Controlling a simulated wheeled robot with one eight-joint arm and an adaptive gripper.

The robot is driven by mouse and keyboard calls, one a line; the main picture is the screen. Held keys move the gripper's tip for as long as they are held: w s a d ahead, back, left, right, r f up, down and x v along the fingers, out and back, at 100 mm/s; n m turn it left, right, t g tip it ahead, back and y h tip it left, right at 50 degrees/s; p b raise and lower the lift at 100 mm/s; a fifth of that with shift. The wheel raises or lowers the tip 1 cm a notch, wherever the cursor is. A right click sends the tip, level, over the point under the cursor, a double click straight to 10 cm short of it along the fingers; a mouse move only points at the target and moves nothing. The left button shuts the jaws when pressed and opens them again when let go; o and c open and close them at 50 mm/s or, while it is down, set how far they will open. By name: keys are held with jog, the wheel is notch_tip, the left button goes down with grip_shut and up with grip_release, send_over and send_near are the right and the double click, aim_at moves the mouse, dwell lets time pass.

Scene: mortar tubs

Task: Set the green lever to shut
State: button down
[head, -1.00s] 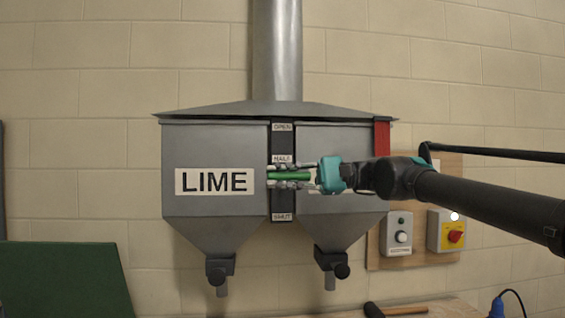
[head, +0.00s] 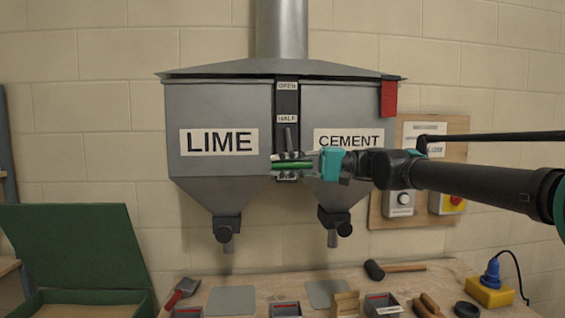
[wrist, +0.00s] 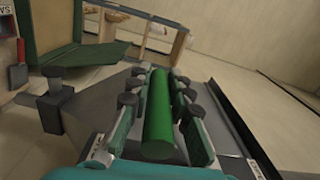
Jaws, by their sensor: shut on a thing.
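The green lever (head: 292,164) is a round bar between the two hoppers, low on the dark upright plate (head: 287,100) labelled OPEN and HALF. The lowest label on the plate is mostly hidden behind my gripper and the lever. My gripper (head: 291,164) is shut on the lever, one finger above and one below it. In the wrist view the green lever (wrist: 158,115) lies lengthwise between the two fingers. The lever sits well below the HALF label, near the lower end of the plate.
The LIME hopper (head: 218,110) is left of the plate and the CEMENT hopper (head: 345,105) right. Below is a bench (head: 250,285) with a mallet (head: 375,269), small boxes and tools. A green-lidded box (head: 75,250) stands at left. A switch board (head: 412,205) hangs at right.

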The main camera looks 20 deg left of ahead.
jog(key=shift+w, duration=0.2)
jog(key=c, duration=1.4)
grip_release()
jog(key=shift+w+a+f, duration=0.1)
jog(key=v, duration=1.2)
